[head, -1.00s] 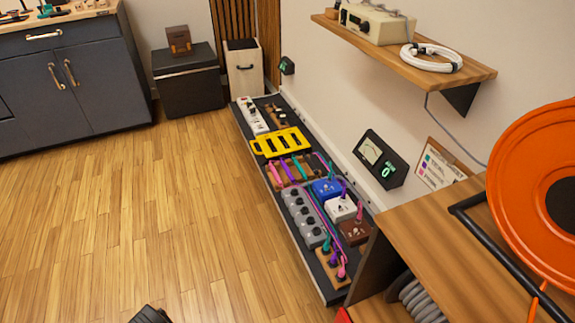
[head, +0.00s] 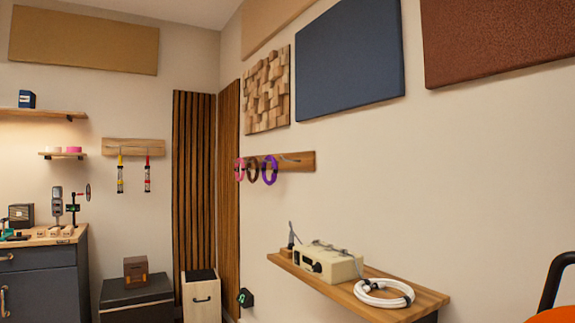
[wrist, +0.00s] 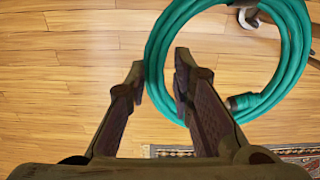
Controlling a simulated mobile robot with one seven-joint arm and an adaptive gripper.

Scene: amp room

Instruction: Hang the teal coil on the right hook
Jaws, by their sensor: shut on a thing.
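The teal coil (wrist: 152,70) is a thick loop of cable in the upper right of the wrist view. Its left side passes between the fingers of my gripper (wrist: 158,72), which is shut on it. The top of the coil is cut off by the frame edge. A wooden hook rail (head: 301,161) is on the right wall in the head view. A pink coil (head: 240,170), a brown coil (head: 253,170) and a purple coil (head: 265,172) hang along it. A small metal hook (head: 289,160) to their right looks bare. My gripper is not in the head view.
A wooden shelf (head: 358,296) below the rail juts from the wall, with a cream device (head: 330,263) and a white coil (head: 384,300). Another rail (head: 133,147) holds two tools. The wrist view shows wood floor (wrist: 60,70) and a rug edge (wrist: 290,153).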

